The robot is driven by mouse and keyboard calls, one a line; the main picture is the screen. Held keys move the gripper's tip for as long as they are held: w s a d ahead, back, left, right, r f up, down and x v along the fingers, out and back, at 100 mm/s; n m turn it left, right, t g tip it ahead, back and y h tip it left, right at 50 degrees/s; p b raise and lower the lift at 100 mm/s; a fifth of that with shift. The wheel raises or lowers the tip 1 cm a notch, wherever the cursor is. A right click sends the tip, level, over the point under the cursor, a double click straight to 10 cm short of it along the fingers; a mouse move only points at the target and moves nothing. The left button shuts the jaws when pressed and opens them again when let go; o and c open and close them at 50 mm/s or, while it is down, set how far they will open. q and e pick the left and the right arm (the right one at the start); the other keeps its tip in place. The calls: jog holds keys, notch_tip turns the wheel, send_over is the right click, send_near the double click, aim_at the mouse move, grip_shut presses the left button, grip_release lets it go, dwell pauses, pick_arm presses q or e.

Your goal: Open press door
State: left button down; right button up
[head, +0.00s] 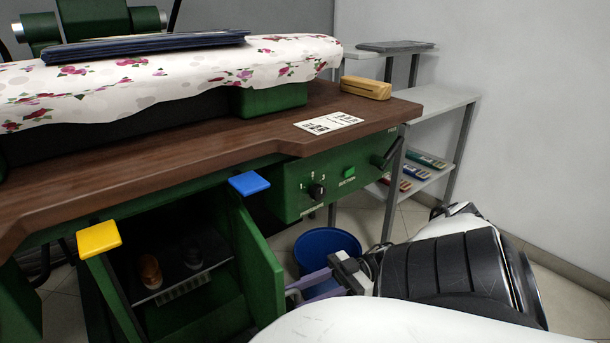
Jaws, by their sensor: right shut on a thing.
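The green ironing press (276,187) fills the left and middle of the head view. Its green door (258,258) stands swung outward, and the cabinet inside (200,300) shows to its left. My right gripper (296,292) reaches in from the right at the outer side of the door. It is shut on the door; the exact grip spot is partly hidden by my arm. My left gripper is not in view.
A blue bucket (326,247) stands on the floor behind my right gripper. Blue (249,184) and yellow (99,238) pedals jut out below the wooden tabletop (190,165). A grey shelf (440,103) stands against the wall. Small containers (150,271) sit inside the cabinet.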

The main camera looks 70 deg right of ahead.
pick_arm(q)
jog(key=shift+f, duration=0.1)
pick_arm(e)
jog(key=shift+w+d+r, duration=0.1)
